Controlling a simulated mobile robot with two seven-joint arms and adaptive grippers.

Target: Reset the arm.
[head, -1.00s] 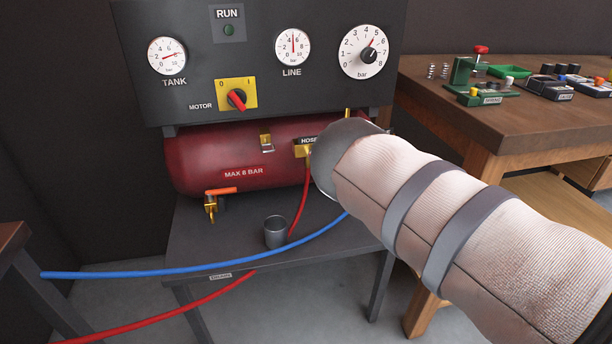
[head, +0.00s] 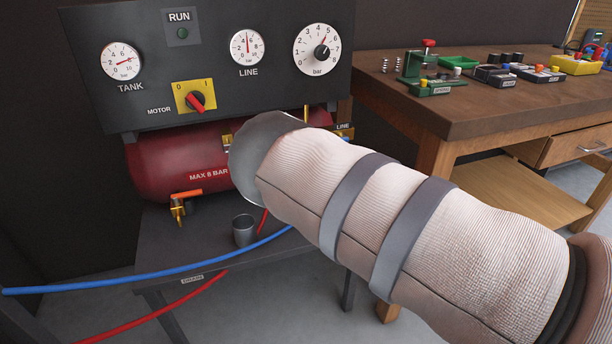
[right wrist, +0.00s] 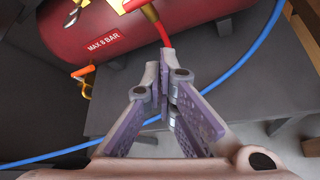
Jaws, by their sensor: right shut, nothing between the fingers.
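My right arm comes in from the right of the head view in a pale ribbed sleeve with grey bands. Its rounded grey end lies in front of the red tank (head: 160,160), and the gripper there is hidden behind it. In the right wrist view my right gripper (right wrist: 165,82) is shut and empty, its purple-grey fingers together. It points toward the tank, which also shows in that view (right wrist: 160,22), with the red hose (right wrist: 158,25) just beyond the fingertips. My left gripper is not in view.
A dark panel with gauges and a red motor switch (head: 195,101) stands above the tank. A metal cup (head: 244,231) sits on the grey stand (head: 165,245). A blue hose (head: 150,276) crosses in front. A wooden workbench (head: 480,115) with small fixtures stands at the right.

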